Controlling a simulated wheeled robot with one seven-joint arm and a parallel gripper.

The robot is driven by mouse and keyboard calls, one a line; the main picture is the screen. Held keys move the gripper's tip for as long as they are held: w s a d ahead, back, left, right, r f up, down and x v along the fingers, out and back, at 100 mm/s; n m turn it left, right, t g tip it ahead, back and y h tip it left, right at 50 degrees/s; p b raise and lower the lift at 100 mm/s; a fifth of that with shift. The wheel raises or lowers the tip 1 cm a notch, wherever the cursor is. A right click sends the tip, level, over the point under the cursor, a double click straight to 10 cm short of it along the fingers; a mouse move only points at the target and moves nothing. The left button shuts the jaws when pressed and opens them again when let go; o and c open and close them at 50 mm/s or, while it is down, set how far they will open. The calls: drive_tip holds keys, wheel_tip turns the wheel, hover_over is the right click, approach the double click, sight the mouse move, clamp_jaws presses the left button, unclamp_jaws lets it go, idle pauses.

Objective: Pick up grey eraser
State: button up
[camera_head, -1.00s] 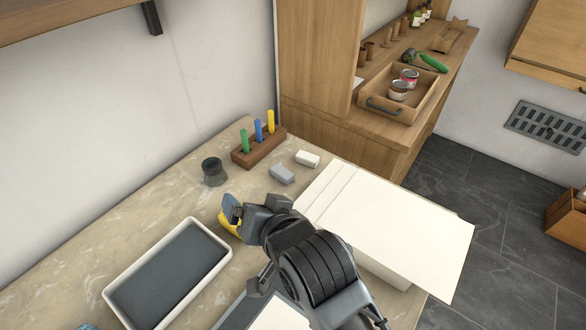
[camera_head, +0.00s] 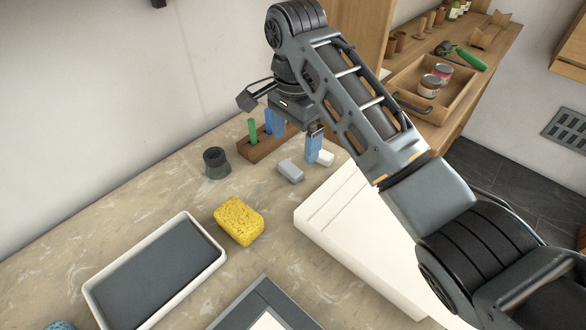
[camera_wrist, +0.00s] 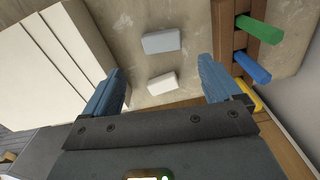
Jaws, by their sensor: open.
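The grey eraser (camera_head: 290,171) lies flat on the stone worktop, left of the white paper stack. It also shows in the wrist view (camera_wrist: 161,42), above the middle, just beyond the fingertips. A white eraser (camera_head: 325,158) lies close beside it and is partly hidden by a finger in the head view. In the wrist view the white eraser (camera_wrist: 162,83) lies nearer, between the fingers. My gripper (camera_head: 297,140) hangs above the worktop with its blue-tipped fingers pointing down. In the wrist view my gripper (camera_wrist: 160,72) is open, with nothing held between the fingers.
A wooden block (camera_head: 255,150) with coloured sticks stands close by my gripper. A dark round pot (camera_head: 216,163), a yellow sponge (camera_head: 239,221) and a white-rimmed tray (camera_head: 97,292) lie to the left. The white paper stack (camera_head: 340,215) is to the right.

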sight(291, 167)
wheel_tip(291, 167, down, 2)
drive_tip(key=shift+f, duration=0.2)
drive_tip(key=shift+s+a+f+p, duration=0.1)
drive_tip(key=shift+a+f+p, duration=0.1)
drive_tip(key=shift+f, duration=1.1)
drive_tip(key=shift+s+a+f+p, duration=0.1)
drive_tip(key=shift+a+f+p, duration=0.1)
drive_tip(key=shift+f, duration=1.1)
drive_tip(key=c, duration=1.1)
drive_tip(key=shift+c, duration=0.2)
drive_tip(key=shift+r, duration=0.1)
drive_tip(key=shift+w+r, duration=0.1)
drive_tip(key=shift+r, duration=0.35)
drive_tip(key=r, duration=0.1)
drive_tip(key=d+r, duration=0.1)
drive_tip(key=r, duration=0.1)
drive_tip(key=shift+r, duration=0.3)
drive_tip(key=shift+s+d+r+p, duration=0.35)
drive_tip(key=shift+d+r+p, duration=0.65)
drive_tip(key=shift+d, duration=0.75)
drive_tip(key=shift+s+d+r+p, duration=0.4)
drive_tip(key=shift+d+r+p, duration=0.35)
drive_tip(key=shift+d+r, duration=0.7)
drive_tip(key=shift+s+d+r+p, duration=0.35)
drive_tip(key=shift+d+r+p, duration=0.5)
drive_tip(key=shift+d, duration=1.2)
